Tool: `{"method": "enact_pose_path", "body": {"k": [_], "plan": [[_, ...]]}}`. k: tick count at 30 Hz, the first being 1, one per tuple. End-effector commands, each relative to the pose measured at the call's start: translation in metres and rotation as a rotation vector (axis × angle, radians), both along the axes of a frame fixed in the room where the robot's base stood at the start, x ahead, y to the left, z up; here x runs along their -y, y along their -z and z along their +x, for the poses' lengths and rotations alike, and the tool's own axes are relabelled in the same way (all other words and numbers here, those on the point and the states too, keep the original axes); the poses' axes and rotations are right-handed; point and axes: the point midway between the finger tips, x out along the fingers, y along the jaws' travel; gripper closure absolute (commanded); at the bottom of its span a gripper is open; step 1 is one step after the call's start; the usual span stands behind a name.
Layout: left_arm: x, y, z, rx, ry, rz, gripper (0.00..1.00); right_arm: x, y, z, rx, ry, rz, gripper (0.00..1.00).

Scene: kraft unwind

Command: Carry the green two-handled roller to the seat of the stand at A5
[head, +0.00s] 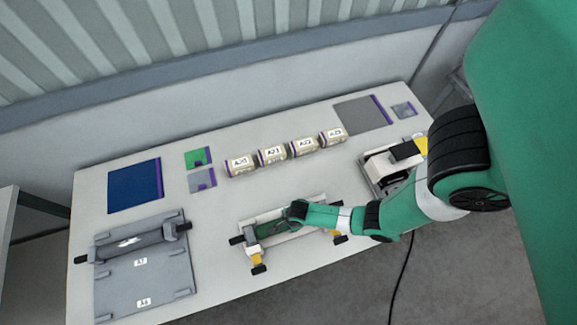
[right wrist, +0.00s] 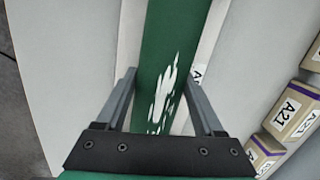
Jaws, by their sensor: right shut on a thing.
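The green two-handled roller (head: 270,228) is over the light middle stand (head: 294,231) in the head view. A black handle (head: 237,240) shows at its left end. My right gripper (head: 296,212) is shut on the roller's green barrel. In the right wrist view the fingers of this gripper (right wrist: 160,80) are on both sides of the green roller (right wrist: 165,50), which has white print. I cannot tell whether the roller touches the stand. The stand's label is mostly hidden, with only an "A" showing. My left gripper is not in view.
A grey plate (head: 140,283) labelled A7 and A6 holds a dark grey roller (head: 130,243) at left. Blue (head: 135,185), green and grey mats lie at the back. Another stand (head: 378,175) is at right.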

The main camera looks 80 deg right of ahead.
Motion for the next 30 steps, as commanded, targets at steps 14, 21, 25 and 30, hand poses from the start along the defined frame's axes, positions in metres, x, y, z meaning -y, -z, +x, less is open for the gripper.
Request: {"method": "enact_pose_path", "body": {"k": [14, 21, 25, 30], "plan": [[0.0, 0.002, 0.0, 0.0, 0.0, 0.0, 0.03, 0.0, 0.003, 0.0, 0.0, 0.0, 0.0, 0.0], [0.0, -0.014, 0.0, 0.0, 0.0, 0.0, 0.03, -0.001, -0.015, -0.002, 0.0, 0.0, 0.0, 0.0], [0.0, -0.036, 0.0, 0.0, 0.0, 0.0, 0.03, -0.002, -0.04, -0.005, 0.0, 0.0, 0.0, 0.0], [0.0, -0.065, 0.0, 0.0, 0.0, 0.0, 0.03, -0.004, -0.068, -0.01, 0.0, 0.0, 0.0, 0.0]]}}
